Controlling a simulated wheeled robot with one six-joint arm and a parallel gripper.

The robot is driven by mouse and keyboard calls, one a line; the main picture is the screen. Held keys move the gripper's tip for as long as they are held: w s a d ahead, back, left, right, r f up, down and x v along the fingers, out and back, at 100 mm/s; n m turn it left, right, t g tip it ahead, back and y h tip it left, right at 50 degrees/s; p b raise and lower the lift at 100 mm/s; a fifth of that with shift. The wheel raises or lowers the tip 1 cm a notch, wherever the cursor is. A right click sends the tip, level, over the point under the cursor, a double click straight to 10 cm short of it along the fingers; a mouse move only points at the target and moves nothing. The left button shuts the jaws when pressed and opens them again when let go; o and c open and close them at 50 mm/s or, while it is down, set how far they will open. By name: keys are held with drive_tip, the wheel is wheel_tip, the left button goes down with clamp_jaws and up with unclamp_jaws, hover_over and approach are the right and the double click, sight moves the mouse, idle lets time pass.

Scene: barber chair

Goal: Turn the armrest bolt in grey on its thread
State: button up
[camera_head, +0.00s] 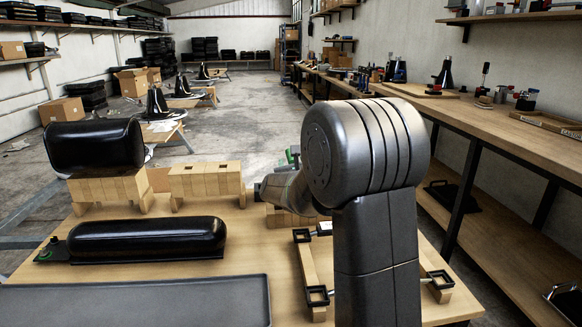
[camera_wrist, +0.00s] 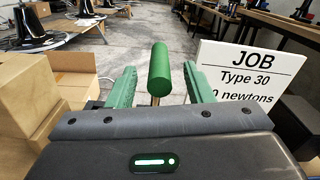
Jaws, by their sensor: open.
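In the wrist view a green cylinder (camera_wrist: 159,68) on a thin metal shank stands between the two green fingers of my gripper (camera_wrist: 160,74). The fingers are open, with a gap visible on each side of it. In the head view my gripper is mostly hidden behind my arm. A long black padded armrest (camera_head: 150,238) lies on the workbench at the left, with a green spot at its left end. Another black pad (camera_head: 93,145) rests on wooden blocks behind it. I cannot make out a grey bolt in either view.
A white JOB sign (camera_wrist: 249,75) stands close to the right of my gripper. Wooden blocks (camera_head: 207,180) stand at the bench's back, and a wooden frame with black clamps (camera_head: 318,295) lies right of centre. A dark grey tray (camera_head: 140,302) fills the front left.

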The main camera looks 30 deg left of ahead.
drive_tip(key=shift+w+a, duration=0.45)
drive_tip(key=shift+w, duration=0.1)
drive_tip(key=shift+r, duration=0.15)
clamp_jaws()
